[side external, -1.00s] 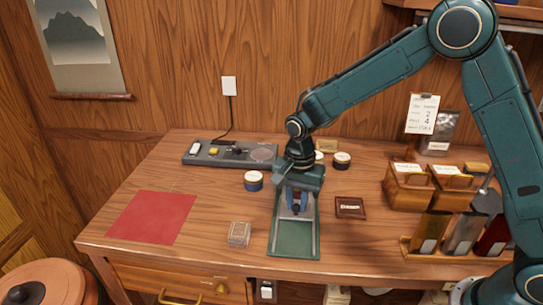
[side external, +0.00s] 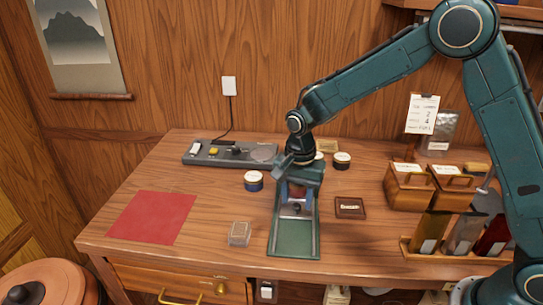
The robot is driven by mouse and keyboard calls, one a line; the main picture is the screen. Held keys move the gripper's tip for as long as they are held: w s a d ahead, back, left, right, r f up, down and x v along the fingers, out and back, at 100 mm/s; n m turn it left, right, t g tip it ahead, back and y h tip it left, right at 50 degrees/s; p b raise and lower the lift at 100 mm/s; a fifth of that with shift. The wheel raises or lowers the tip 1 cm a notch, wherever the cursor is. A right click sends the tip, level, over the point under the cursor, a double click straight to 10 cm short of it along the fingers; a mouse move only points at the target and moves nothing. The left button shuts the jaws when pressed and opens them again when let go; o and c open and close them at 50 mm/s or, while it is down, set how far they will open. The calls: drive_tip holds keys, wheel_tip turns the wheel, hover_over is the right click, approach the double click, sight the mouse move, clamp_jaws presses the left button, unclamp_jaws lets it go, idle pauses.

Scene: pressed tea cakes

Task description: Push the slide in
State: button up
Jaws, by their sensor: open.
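A long green press bed (side external: 292,245) with pale side rails lies on the table, its near end bare. In its far half sits a small block with blue and dark red parts (side external: 297,192) and a dark round knob (side external: 296,208). I cannot tell for certain which part is the slide. My gripper (side external: 297,178) is open and points down over the far end of the bed, just behind the block. Its jaws partly hide that end, and I cannot tell whether they touch anything.
A clear small box (side external: 240,234) stands left of the bed, and a dark labelled plaque (side external: 350,207) lies right of it. Round tins (side external: 253,181) (side external: 342,160) stand near the gripper. A grey device (side external: 225,153) lies behind. A red cloth (side external: 152,217) lies at left.

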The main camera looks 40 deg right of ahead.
wheel_tip(320, 180, up, 13)
drive_tip(key=shift+r, duration=0.15)
idle(0.4)
drive_tip(key=s+d+r+n+t, duration=0.2)
drive_tip(key=s+d+r+n, duration=0.15)
drive_tip(key=s, duration=0.35)
drive_tip(key=s+d+r+n+t, duration=0.1)
drive_tip(key=s+d+r+n, duration=0.15)
drive_tip(key=s+r, duration=0.35)
drive_tip(key=s+d+f+n+t, duration=0.2)
drive_tip(key=s+n, duration=0.4)
drive_tip(key=s, duration=0.8)
drive_tip(key=shift+f+t, duration=0.3)
drive_tip(key=shift+f, duration=0.3)
